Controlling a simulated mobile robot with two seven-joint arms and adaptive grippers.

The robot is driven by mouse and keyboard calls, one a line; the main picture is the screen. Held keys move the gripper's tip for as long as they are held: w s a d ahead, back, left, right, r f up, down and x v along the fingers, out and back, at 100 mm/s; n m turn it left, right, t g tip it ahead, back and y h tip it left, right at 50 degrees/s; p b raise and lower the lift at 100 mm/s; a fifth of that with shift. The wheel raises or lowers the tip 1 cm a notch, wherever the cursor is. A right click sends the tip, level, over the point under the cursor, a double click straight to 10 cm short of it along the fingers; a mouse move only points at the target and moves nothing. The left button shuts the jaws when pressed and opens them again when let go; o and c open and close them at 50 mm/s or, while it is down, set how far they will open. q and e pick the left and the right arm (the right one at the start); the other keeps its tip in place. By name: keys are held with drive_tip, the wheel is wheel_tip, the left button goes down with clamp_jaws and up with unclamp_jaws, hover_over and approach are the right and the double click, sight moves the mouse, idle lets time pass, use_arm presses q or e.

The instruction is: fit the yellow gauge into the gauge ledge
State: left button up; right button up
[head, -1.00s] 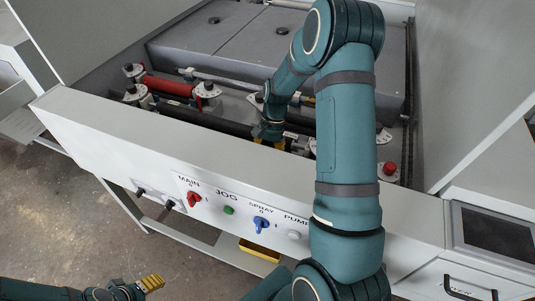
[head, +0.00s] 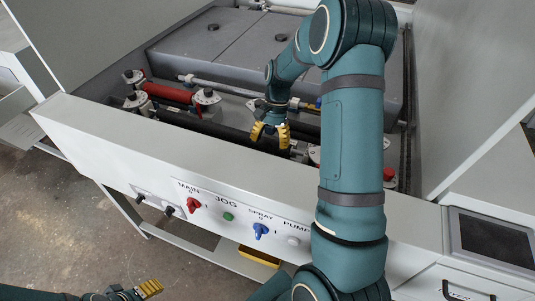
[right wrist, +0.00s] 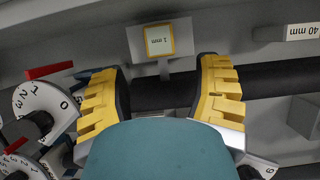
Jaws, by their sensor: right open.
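A small plate with a yellow border marked "1 mm" (right wrist: 159,40), which looks like the yellow gauge, sits on a pale grey block in the right wrist view. I cannot tell whether that block is the gauge ledge. My right gripper (head: 269,144) is inside the machine, above the dark roller. In the right wrist view its yellow fingers (right wrist: 160,68) are wide apart with nothing held between them, and the plate shows just beyond the fingertips. My left gripper (head: 145,290) is low at the left, over the floor, away from the machine; its opening is unclear.
The machine's white front wall (head: 90,127) stands below my right gripper. A red roller (head: 168,93), numbered dials (right wrist: 45,110) and a dark roller (right wrist: 275,77) lie close by. A "40 mm" label (right wrist: 302,31) is at the right. A yellow bin (head: 258,255) sits under the panel.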

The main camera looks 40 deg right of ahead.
drive_tip(key=v, duration=0.5)
drive_tip(key=shift+d+r, duration=0.1)
drive_tip(key=shift+r, duration=0.1)
idle(0.4)
